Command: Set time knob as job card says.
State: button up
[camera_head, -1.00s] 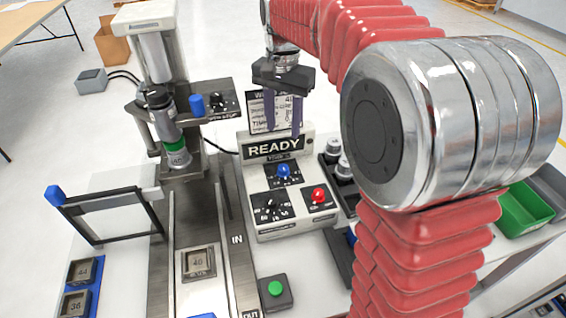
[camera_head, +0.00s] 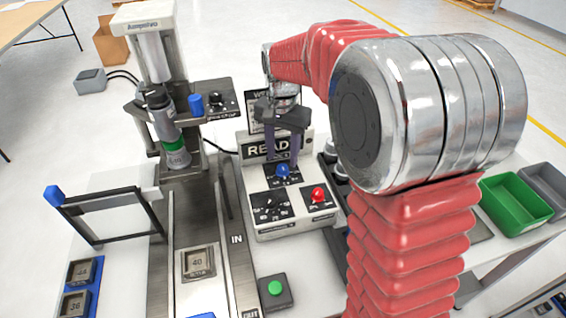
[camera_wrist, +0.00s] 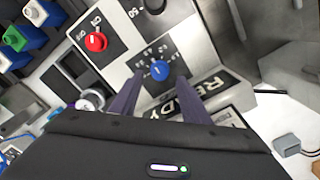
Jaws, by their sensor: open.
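The control box (camera_head: 247,192) has a blue knob (camera_head: 283,171) just below its READY display (camera_head: 258,150). A black knob (camera_head: 270,208) and a red knob (camera_head: 318,194) sit lower. The blue knob's dial labels are too small to read surely, as is its setting. My gripper (camera_head: 282,162) is open and points down over the blue knob, its fingers in front of the display. In the wrist view the blue knob (camera_wrist: 160,71) lies between the fingertips, with no clear contact. The job card (camera_head: 257,98) stands behind the box, mostly hidden by my gripper.
A press (camera_head: 150,50) with a blue knob on its side bracket stands left. A block marked 40 (camera_head: 197,262) lies on the track below it. A green button (camera_head: 274,288) is in front of the box. Green and grey bins (camera_head: 515,203) are at right.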

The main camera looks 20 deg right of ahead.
aim_at(282, 167)
jog(key=shift+f, duration=2.05)
jog(key=c, duration=1.1)
jog(key=shift+o, duration=0.2)
jog(key=shift+n, duration=0.4)
jog(key=n, duration=0.3)
jog(key=shift+r, duration=0.1)
jog(key=shift+n, duration=2)
